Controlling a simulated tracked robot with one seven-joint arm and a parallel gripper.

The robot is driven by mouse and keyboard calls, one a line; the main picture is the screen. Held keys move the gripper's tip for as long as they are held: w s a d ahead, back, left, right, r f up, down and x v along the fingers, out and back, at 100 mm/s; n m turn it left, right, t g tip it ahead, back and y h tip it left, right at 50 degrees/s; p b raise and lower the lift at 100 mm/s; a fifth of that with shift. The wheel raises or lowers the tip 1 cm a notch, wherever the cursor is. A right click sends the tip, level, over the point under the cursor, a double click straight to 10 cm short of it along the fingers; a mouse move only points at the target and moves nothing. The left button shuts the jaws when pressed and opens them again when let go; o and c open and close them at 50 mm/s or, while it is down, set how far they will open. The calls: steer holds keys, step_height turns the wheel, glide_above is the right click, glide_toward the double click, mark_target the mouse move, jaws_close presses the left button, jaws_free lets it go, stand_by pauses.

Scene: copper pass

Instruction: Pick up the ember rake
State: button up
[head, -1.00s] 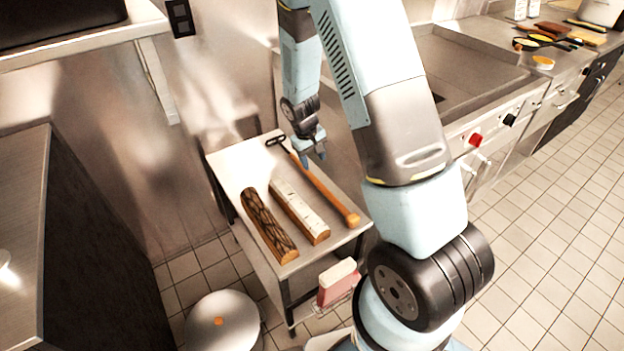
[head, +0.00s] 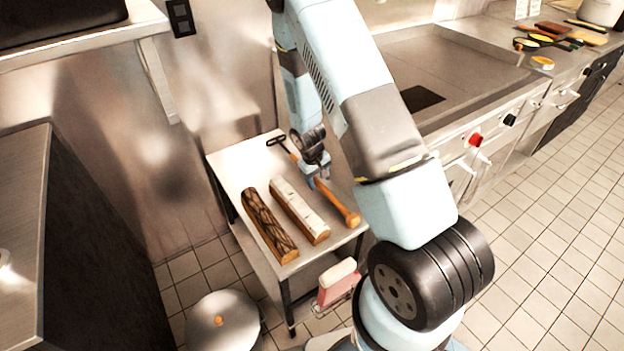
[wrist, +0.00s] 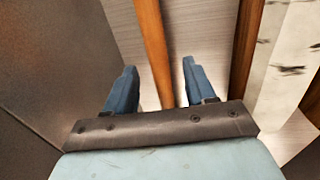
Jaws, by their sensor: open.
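The ember rake (head: 342,208) lies on a small steel table, with a long orange-brown wooden handle, a rounded butt at the near right end and a dark metal head (head: 277,140) at the far left. My gripper (head: 317,180) is over the middle of the handle and hides part of it. In the wrist view my gripper (wrist: 160,85) is open, its two blue fingers apart.
A pale birch log (head: 300,208) and a dark-barked log (head: 268,225) lie left of the rake on the steel table (head: 232,170). The wall is behind the table. A griddle counter (head: 450,75) stands to the right. A round lidded bin (head: 222,325) stands in front.

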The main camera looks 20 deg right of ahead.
steer(key=shift+d+f, duration=0.25)
steer(key=shift+f, duration=1)
jaws_close()
steer(key=shift+w, duration=0.1)
